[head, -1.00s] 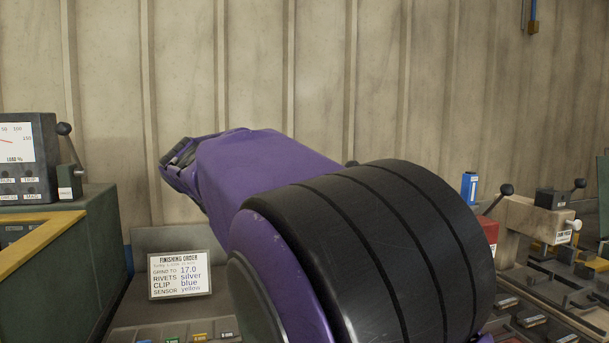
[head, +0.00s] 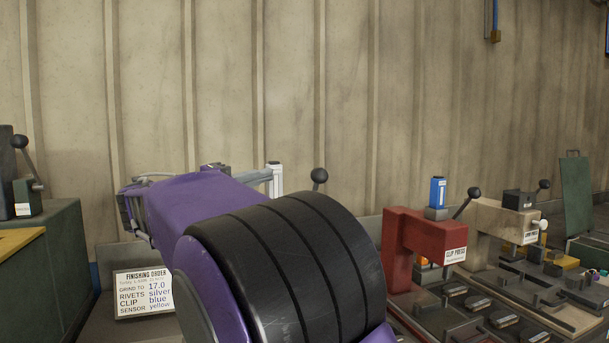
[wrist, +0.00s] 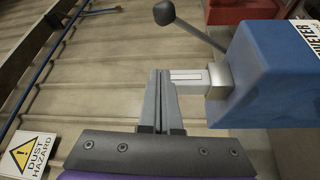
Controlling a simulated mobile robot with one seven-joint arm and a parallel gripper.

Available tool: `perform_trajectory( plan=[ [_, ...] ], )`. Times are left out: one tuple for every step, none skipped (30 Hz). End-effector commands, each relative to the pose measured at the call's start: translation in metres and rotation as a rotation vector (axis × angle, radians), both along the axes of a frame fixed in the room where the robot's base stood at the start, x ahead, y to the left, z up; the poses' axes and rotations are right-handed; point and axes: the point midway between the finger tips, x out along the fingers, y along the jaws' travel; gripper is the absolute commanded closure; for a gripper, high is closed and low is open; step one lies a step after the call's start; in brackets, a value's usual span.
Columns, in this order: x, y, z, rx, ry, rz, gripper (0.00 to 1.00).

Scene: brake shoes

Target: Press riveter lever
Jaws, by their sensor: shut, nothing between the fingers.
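In the wrist view, the blue riveter (wrist: 272,75) is at the right, its label partly cut off. Its lever (wrist: 198,35) is a thin grey rod ending in a dark ball knob at the upper left. A silver part with a white strip juts left from the blue body. My gripper (wrist: 160,72) is shut and empty, with its fingertips beside the end of this silver part and below the knob in the picture. I cannot tell whether they touch. In the head view, my purple and black arm hides the riveter's body; a dark ball knob (head: 319,176) shows above the arm.
A red clip press (head: 410,240) with its own lever stands right of my arm, and a beige press (head: 497,225) stands beyond it. A finishing order sign (head: 145,292) stands at the left. In the wrist view, a dust hazard sign (wrist: 27,155) is on the wall.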

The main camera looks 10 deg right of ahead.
Motion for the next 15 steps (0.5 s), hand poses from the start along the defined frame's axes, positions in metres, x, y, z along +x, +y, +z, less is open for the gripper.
perform_trajectory(
  plan=[
    [0.0, 0.0, 0.0, 0.001, 0.001, 0.0, 1.0],
    [0.0, 0.0, 0.0, 0.001, 0.001, 0.0, 1.0],
    [0.0, 0.0, 0.0, 0.001, 0.001, 0.0, 1.0],
    [0.0, 0.0, 0.0, 0.001, 0.001, 0.0, 1.0],
    [0.0, 0.0, 0.0, 0.002, 0.0, 0.0, 1.0],
    [0.0, 0.0, 0.0, 0.002, 0.0, 0.0, 1.0],
    [0.001, -0.001, 0.0, 0.002, 0.0, -0.001, 1.0],
    [0.001, -0.002, 0.0, 0.002, 0.0, -0.001, 1.0],
    [0.003, -0.004, 0.0, 0.003, 0.001, -0.002, 1.0],
    [0.004, -0.006, 0.0, 0.003, 0.001, -0.003, 1.0],
    [0.006, -0.009, 0.001, 0.003, 0.001, -0.004, 1.0],
    [0.01, -0.013, 0.001, 0.003, 0.001, -0.003, 1.0],
    [0.013, -0.017, 0.001, 0.003, 0.001, -0.003, 1.0],
    [0.016, -0.022, 0.002, 0.002, 0.0, -0.005, 1.0],
    [0.021, -0.028, 0.002, 0.003, 0.001, -0.004, 1.0]
  ],
)
